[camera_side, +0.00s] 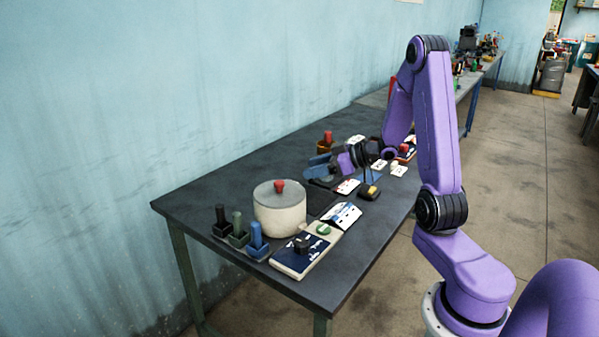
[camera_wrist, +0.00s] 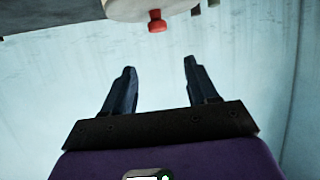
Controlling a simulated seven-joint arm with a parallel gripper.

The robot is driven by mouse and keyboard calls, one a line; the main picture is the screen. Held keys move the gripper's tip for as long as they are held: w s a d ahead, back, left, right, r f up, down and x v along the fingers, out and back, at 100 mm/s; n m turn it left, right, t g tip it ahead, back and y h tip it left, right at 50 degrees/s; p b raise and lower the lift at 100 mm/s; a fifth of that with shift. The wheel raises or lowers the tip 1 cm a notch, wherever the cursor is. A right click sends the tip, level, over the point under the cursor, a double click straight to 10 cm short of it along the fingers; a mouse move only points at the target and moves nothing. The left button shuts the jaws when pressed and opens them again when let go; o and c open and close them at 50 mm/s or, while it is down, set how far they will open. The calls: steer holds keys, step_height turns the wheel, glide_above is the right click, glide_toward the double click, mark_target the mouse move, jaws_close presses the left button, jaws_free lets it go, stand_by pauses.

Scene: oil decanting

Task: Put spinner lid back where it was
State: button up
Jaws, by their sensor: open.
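The spinner is a round cream pot (camera_side: 280,215) on the dark table. Its flat grey lid (camera_side: 265,191) with a red knob (camera_side: 280,185) rests on top of the pot. My gripper (camera_side: 311,166) is open and empty, behind and to the right of the pot in the side view, apart from it. In the wrist view my gripper (camera_wrist: 160,68) has its two dark fingers spread with nothing between them. The red knob (camera_wrist: 157,21) shows there beyond the fingertips, upside down at the top edge, with part of the pale pot cut off.
Black (camera_side: 220,219), green (camera_side: 238,230) and blue (camera_side: 257,240) upright handles stand left of the pot. A dark blue and white panel (camera_side: 301,257) lies in front. A black and yellow item (camera_side: 369,192) and an orange-brown container (camera_side: 326,144) with a red top are near my gripper.

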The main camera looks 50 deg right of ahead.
steer(key=s+a+n+g+h, duration=0.2)
steer(key=a+g, duration=0.1)
steer(key=a, duration=0.6)
steer(key=s+a+n+g+h, duration=0.1)
steer(key=s+a+n+g, duration=0.15)
steer(key=a, duration=0.55)
steer(key=s+a+n+g, duration=0.2)
steer(key=s+a+g, duration=0.1)
steer(key=s, duration=0.9)
steer(key=s+a+r+n+g+h, duration=0.1)
steer(key=s+a+g, duration=0.2)
steer(key=s, duration=0.9)
steer(key=shift+s+a+r+n+g+h, duration=0.2)
steer(key=shift+s+n+g+h, duration=0.1)
steer(key=shift+s+n+g, duration=0.1)
